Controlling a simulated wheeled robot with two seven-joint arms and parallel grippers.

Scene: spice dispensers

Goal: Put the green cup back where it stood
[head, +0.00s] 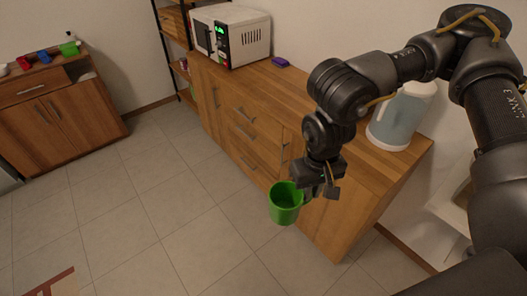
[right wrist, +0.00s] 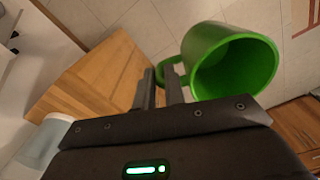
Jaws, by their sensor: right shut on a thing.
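The green cup (head: 285,204) hangs in my right gripper (head: 318,190), in front of the wooden counter's edge and above the tiled floor. In the right wrist view, the cup (right wrist: 240,68) shows its open mouth, and its handle sits between the two fingers of my right gripper (right wrist: 160,85). The gripper is shut on the handle. The cup is roughly upright in the head view and looks empty. My left gripper is not in view.
A wooden counter (head: 300,95) carries a microwave (head: 230,36), a purple item (head: 280,62) and a translucent dispenser (head: 400,118). A cabinet (head: 60,105) at the far left bears small red, blue and green things. Tiled floor (head: 150,200) between them is clear.

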